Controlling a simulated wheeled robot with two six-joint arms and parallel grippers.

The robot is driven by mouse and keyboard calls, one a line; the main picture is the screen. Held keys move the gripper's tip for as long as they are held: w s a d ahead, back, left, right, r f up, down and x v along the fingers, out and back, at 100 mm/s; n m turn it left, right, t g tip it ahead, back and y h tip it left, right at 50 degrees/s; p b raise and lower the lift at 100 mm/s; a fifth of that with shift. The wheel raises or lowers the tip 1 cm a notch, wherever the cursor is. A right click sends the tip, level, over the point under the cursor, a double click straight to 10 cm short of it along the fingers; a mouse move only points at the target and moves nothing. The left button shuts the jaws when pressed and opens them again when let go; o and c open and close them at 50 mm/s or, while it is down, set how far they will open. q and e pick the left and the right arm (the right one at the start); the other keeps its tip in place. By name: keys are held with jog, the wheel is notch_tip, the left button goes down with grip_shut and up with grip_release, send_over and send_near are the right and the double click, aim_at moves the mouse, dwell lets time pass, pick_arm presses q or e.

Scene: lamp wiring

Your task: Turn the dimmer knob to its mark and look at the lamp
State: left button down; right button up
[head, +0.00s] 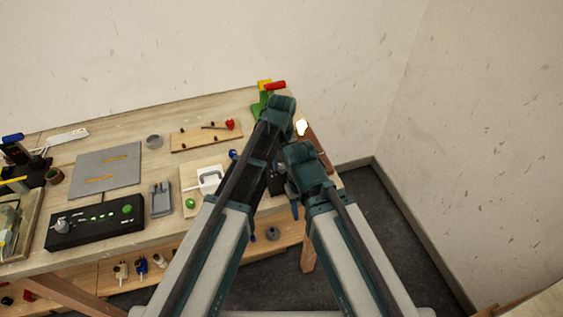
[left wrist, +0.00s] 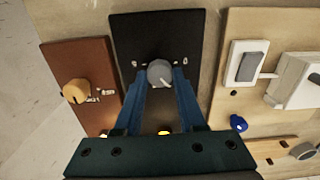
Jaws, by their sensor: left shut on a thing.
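In the left wrist view, a grey round dimmer knob (left wrist: 158,70) with a pale pointer line sits on a black panel (left wrist: 124,35). The blue fingers of my left gripper (left wrist: 160,77) are shut on the knob from both sides. Small white marks show on the panel beside it, too small to read. A lamp (left wrist: 76,91) on a brown board (left wrist: 85,55) looks yellow-orange there. In the head view the lamp (head: 301,127) glows bright white. My arms hide the knob and most of the black panel in the head view. My right gripper cannot be made out.
Left of my arms stand a white switch (head: 210,180), a small grey tray (head: 161,198), a black box with a green button (head: 95,226) and a grey mat (head: 92,171). A green stand with a red top (head: 273,88) is at the back. A shelf below holds plugs.

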pick_arm(q)
jog(key=m, duration=0.7)
jog(key=shift+d, duration=0.1)
jog(key=m, duration=0.6)
jog(key=shift+d+m, duration=0.1)
jog(key=shift+m, duration=0.3)
jog(key=m, duration=0.7)
jog(key=shift+s, duration=0.1)
jog(key=m, duration=0.6)
jog(key=shift+s, duration=0.1)
jog(key=shift+m, duration=0.3)
jog(key=c, duration=0.5)
grip_release()
jog(key=shift+r, duration=0.2)
